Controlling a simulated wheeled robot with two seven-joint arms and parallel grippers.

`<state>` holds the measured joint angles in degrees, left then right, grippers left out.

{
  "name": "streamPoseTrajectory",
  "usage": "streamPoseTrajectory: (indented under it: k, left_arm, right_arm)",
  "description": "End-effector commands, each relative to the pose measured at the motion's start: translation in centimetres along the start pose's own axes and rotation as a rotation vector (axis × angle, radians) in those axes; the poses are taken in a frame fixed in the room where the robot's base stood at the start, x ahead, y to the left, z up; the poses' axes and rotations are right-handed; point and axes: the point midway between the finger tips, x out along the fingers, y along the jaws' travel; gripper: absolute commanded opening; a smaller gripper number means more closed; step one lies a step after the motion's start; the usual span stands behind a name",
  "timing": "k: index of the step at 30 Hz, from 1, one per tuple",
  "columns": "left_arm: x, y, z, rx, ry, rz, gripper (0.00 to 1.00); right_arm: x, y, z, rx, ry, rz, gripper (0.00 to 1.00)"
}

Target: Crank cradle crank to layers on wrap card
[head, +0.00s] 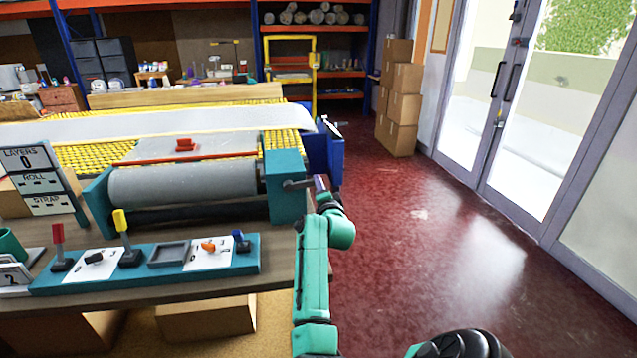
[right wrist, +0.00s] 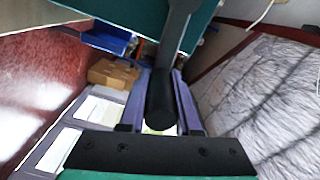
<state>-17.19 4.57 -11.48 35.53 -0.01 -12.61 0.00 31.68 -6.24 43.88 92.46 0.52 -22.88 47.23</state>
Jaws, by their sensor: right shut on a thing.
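The cradle (head: 286,190) has teal end blocks and carries a grey roll (head: 185,184). Its crank (head: 296,184) sticks out of the right end block. My right gripper (head: 319,184) is at the crank's outer end. In the right wrist view the black crank handle (right wrist: 161,105) sits between the fingers of my right gripper (right wrist: 162,85), which is shut on it. A display (head: 33,180) at the left reads LAYERS 0, with dashes beside ROLL and STRAP. My left gripper is not in view.
A teal control panel (head: 215,262) with several levers lies on the table front. A pale sheet (head: 180,124) stretches over yellow mesh behind the cradle. A blue bin (head: 329,160) hangs beside the table end. Red floor (head: 430,230) is open to the right, towards glass doors.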

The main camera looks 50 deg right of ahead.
Motion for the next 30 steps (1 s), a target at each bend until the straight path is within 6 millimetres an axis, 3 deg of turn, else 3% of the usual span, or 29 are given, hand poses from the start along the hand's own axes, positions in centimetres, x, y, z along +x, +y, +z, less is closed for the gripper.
streamPoseTrajectory:
  k: [16, 17, 19, 30]
  left_arm:
    - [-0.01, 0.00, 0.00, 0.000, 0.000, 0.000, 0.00]
    - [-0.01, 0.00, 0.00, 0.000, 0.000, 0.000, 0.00]
    - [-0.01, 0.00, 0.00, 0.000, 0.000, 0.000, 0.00]
    - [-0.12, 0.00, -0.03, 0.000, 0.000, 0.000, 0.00]
  right_arm:
    - [-0.06, 0.79, 0.18, 0.023, -0.004, 0.011, 0.00]
    - [-0.06, 0.79, 0.19, 0.022, -0.004, 0.011, 0.35]
    - [-0.05, 0.74, 0.17, 0.023, -0.003, 0.010, 0.61]
    - [0.00, 0.35, 0.12, 0.026, -0.002, 0.003, 0.61]
